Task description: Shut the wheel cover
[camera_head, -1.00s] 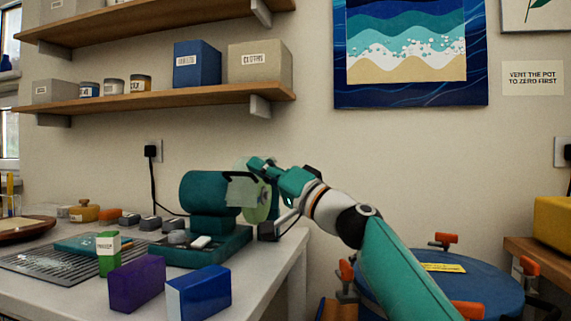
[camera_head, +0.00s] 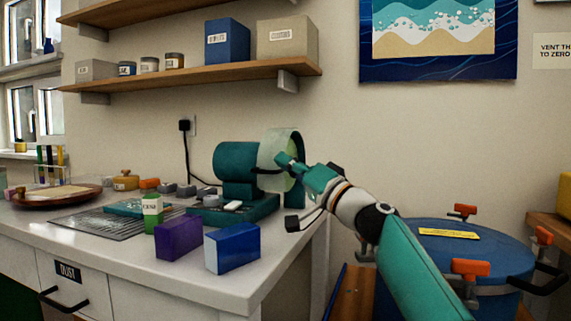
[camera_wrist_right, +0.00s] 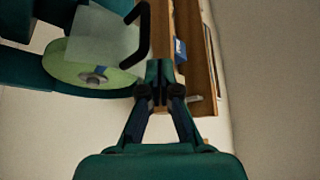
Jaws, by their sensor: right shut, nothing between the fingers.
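The wheel cover (camera_head: 271,147) is a pale green, see-through curved guard. In the head view it arches over the top of the grinding wheel (camera_head: 297,163), rising above the teal motor housing (camera_head: 236,160). Its black handle (camera_head: 266,172) sticks out at the front. My right gripper (camera_head: 284,160) is shut and empty, its tips close in front of the cover and wheel. In the right wrist view, the fingertips (camera_wrist_right: 160,72) are beside the handle (camera_wrist_right: 142,35), not around it; contact is unclear. The cover (camera_wrist_right: 105,35) and wheel (camera_wrist_right: 85,72) are left of them. My left gripper is not in view.
Purple (camera_head: 178,238) and blue (camera_head: 232,248) boxes stand near the front edge of the white bench (camera_head: 190,285). A green-and-white carton (camera_head: 152,214) is behind them. A blue pot (camera_head: 450,255) with orange clamps stands on the right, under my right arm.

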